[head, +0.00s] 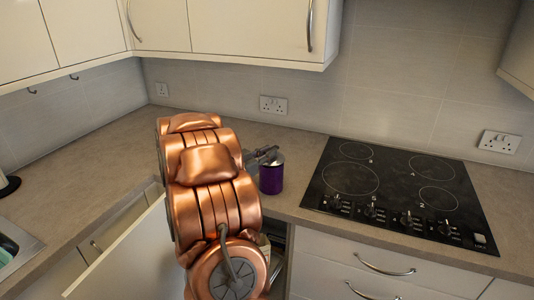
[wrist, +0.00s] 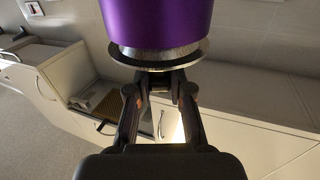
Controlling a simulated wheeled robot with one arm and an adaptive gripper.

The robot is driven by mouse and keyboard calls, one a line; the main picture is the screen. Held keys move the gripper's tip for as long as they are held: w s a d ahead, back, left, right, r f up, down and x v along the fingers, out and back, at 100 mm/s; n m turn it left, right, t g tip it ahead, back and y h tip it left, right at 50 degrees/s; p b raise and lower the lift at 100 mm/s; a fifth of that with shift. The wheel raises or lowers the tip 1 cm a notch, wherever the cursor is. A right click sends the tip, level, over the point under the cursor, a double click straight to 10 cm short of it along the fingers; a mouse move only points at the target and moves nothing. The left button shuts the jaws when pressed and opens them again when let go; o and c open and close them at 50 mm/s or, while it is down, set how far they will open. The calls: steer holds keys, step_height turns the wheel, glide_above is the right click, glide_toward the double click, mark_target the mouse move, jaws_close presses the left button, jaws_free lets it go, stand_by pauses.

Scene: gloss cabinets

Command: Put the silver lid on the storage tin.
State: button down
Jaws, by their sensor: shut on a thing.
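The purple storage tin (head: 271,178) stands upright at the front edge of the worktop, left of the hob. The silver lid (head: 276,159) shows as a pale band at its top. My gripper (head: 267,154) reaches in from the left at the height of the tin's top. In the wrist view the tin (wrist: 160,18) fills the top middle, with the silver lid (wrist: 160,52) at its near end. There my gripper (wrist: 163,78) is shut, its fingertips meeting at the lid's dark-edged rim. The exact grip is partly hidden. I cannot tell whether the lid is fully seated.
The black hob (head: 400,190) is close to the tin's right. A pale door or drawer front (head: 130,255) stands open below the worktop. A sink (head: 15,245) is at the far left. The worktop (head: 110,150) at left is clear. Wall cabinets (head: 250,25) hang above.

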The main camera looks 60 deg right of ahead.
steer(key=shift+f, duration=0.6)
stand_by(0.4)
steer(key=c, duration=1)
jaws_free()
steer(key=shift+v, duration=6)
